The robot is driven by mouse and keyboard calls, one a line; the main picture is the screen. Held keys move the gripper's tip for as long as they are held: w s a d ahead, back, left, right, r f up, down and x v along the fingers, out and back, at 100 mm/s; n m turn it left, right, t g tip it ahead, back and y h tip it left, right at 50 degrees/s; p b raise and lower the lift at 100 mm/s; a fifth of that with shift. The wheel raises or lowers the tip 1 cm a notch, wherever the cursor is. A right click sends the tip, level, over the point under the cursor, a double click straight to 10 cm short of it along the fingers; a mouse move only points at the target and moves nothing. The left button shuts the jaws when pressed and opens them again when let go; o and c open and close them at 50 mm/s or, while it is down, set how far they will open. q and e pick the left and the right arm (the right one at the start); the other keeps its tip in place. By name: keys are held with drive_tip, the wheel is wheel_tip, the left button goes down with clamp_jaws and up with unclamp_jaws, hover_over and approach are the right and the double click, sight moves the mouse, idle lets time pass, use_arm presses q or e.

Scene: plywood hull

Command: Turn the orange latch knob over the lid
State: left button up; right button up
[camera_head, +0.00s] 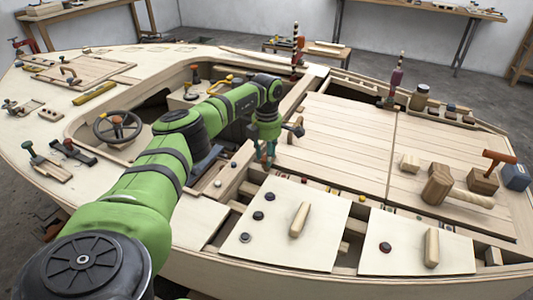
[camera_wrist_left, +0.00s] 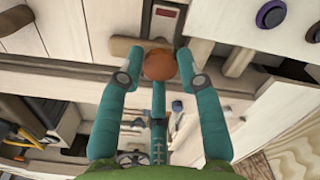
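The orange-brown round latch knob (camera_wrist_left: 159,65) shows in the left wrist view, between the fingers of my left gripper (camera_wrist_left: 160,60). Two teal fingers flank it and a third lies below it. I cannot tell whether the fingertips press on the knob or only stand around it. A brown wooden bar (camera_wrist_left: 125,48) lies just left of the knob. In the head view, my left gripper (camera_head: 267,152) points down at the left edge of the planked lid (camera_head: 335,130); the knob is hidden there. The lid lies flat. My right gripper is not in view.
A mallet (camera_head: 455,190) and wooden blocks lie on the planked surface at the right. Two pale panels (camera_head: 325,250) with wooden handles are in front. A steering wheel (camera_head: 117,127) stands left of my left arm. Bottles and jars (camera_head: 420,97) stand along the back right.

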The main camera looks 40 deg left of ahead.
use_arm(q)
drive_tip(key=shift+o, duration=0.4)
drive_tip(key=shift+r, duration=0.15)
wheel_tip(320, 180, up, 12)
idle(0.7)
